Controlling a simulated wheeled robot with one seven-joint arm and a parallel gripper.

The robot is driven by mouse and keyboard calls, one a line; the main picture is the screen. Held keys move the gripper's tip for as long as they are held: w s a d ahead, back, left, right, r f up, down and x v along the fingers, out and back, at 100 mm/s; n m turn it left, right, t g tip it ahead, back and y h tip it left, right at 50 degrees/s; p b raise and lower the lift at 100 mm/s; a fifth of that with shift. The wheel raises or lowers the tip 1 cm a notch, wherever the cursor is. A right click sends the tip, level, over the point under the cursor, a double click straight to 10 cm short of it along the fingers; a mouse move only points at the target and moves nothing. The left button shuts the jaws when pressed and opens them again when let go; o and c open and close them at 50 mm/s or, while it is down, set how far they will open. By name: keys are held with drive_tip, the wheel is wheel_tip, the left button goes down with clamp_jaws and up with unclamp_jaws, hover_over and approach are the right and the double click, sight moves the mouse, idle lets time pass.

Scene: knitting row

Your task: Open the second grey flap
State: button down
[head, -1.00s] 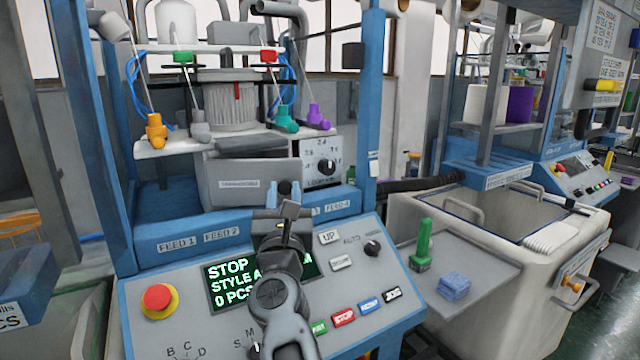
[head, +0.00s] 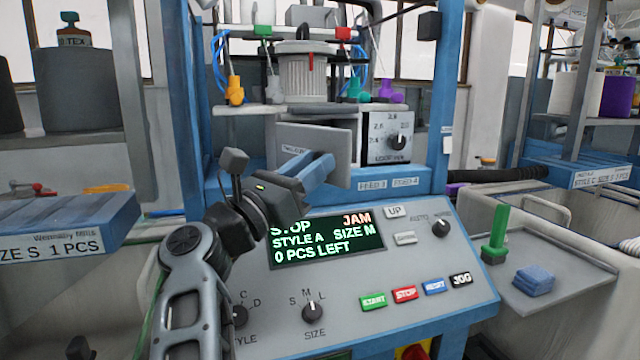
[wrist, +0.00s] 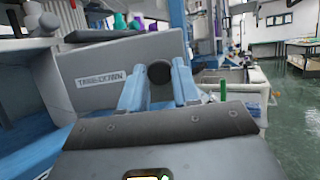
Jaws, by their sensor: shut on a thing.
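The grey flap (head: 315,142), labelled "TAKE-DOWN", is on the machine front below the yarn feeders. It appears swung partly outward, its right edge standing away from the machine. It also shows in the wrist view (wrist: 105,80), its label readable. My gripper (head: 318,168) is at the flap's lower right. Its blue fingers (wrist: 160,82) are closed about the flap's round black knob (wrist: 159,72). The knob is hidden in the head view. What lies behind the flap is mostly hidden.
A control panel (head: 440,285) with a screen (head: 325,240) reading STOP and JAM lies below my gripper. A dial box (head: 392,138) stands right of the flap. A side shelf (head: 545,265) holds a green-handled tool (head: 495,235) and a blue block (head: 533,281).

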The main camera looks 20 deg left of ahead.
drive_tip(key=shift+s+a+r+h, duration=0.1)
drive_tip(key=shift+s+h, duration=0.05)
drive_tip(key=shift+h, duration=0.25)
drive_tip(key=c, duration=0.8)
unclamp_jaws()
drive_tip(key=shift+c, duration=0.2)
drive_tip(key=b+v, duration=0.2)
drive_tip(key=v, duration=0.6)
